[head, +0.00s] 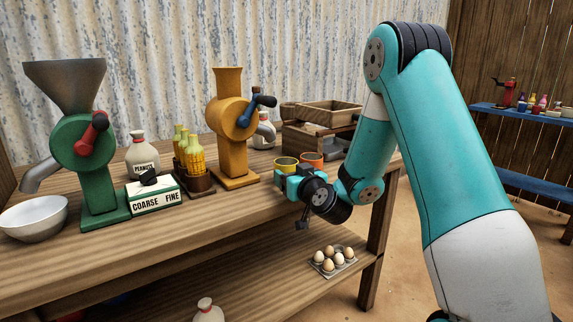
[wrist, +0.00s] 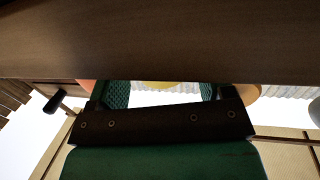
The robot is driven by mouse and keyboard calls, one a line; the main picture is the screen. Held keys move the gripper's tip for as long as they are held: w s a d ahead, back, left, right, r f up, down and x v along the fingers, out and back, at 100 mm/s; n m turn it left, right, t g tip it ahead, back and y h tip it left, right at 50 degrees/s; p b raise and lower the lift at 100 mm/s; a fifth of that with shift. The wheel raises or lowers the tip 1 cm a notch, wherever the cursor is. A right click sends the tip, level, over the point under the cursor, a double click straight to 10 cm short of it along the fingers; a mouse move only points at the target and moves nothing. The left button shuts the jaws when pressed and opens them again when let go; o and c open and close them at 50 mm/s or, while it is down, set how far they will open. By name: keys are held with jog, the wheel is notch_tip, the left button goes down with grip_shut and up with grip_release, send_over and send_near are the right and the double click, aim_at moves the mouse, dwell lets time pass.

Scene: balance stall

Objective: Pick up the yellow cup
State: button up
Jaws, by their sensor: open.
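The yellow cup (head: 286,163) stands upright near the front edge of the wooden table, its dark inside showing. My gripper (head: 290,183) is just in front of it and hides its lower part in the head view. In the wrist view my gripper (wrist: 162,93) is open, with a green finger at each side. A sliver of the yellow cup (wrist: 153,86) shows between the fingers, mostly hidden behind a brown wooden band. I cannot tell whether the fingers touch the cup.
An orange cup (head: 312,158) stands close at the right of the yellow cup. A yellow grinder (head: 233,130) is at the left and a wooden crate (head: 330,113) behind. The wooden table (head: 165,225) has a bare front strip. An egg tray (head: 333,262) sits on the lower shelf.

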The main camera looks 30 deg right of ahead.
jog(key=shift+w+d+r+p, duration=0.15)
jog(key=shift+w+r+p, duration=0.05)
jog(key=shift+w+p, duration=0.75)
jog(key=shift+w+f, duration=0.3)
jog(key=shift+w, duration=0.05)
jog(key=shift+c, duration=0.4)
jog(key=c, duration=0.5)
jog(key=shift+c, duration=0.2)
